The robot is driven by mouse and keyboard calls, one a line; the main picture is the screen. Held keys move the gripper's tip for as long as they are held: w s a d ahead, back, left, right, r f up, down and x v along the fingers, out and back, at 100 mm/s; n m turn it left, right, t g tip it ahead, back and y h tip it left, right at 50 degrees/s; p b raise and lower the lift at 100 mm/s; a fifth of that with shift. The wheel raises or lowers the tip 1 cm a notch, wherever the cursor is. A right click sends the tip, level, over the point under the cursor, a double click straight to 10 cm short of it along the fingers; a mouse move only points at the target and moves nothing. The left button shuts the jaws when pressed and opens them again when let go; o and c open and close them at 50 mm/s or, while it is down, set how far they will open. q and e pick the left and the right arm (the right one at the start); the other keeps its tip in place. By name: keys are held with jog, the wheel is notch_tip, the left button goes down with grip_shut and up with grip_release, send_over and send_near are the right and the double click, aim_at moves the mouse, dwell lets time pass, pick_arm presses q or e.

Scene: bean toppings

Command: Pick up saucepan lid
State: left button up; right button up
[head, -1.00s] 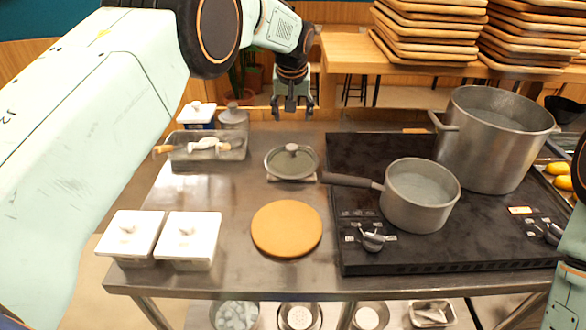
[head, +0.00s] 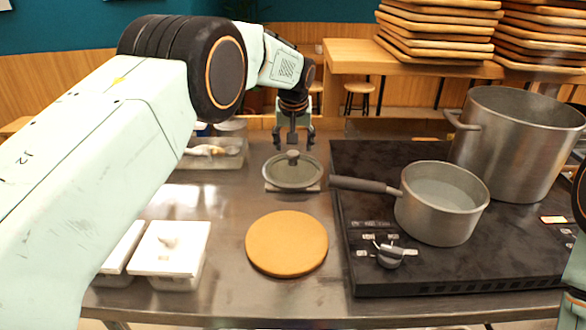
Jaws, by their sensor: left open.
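The saucepan lid (head: 291,173) is round with a metal rim, a greyish centre and a small knob on top. It lies on a small flat stand on the steel table, left of the stove. My left gripper (head: 293,144) is open and points down just above and behind the lid's knob, with fingers apart. I cannot tell whether the fingers touch the knob. The saucepan (head: 440,205) stands uncovered on the stove, its handle pointing left toward the lid. My right gripper is out of view; only part of the right arm shows at the right edge.
A round orange-brown board (head: 286,243) lies in front of the lid. A large pot (head: 515,145) stands on the black stove (head: 365,160). White lidded containers (head: 169,250) sit at front left, and a clear tray (head: 215,155) at back left. Stacked wooden trays (head: 440,30) stand behind.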

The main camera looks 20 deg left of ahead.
aim_at(293, 154)
pick_arm(q)
jog(key=x, duration=0.4)
jog(key=shift+a+f, duration=0.15)
jog(key=shift+f, duration=0.05)
jog(key=shift+w+a+f+b, duration=0.2)
jog(key=shift+f+b, duration=0.1)
jog(key=shift+f, duration=0.15)
jog(key=shift+d, duration=0.2)
jog(key=shift+w, duration=0.1)
jog(key=shift+a+f, duration=0.15)
jog(key=shift+a, duration=0.05)
jog(key=shift+c, duration=1.3)
jog(key=shift+d, duration=0.2)
jog(key=c, duration=0.4)
grip_shut()
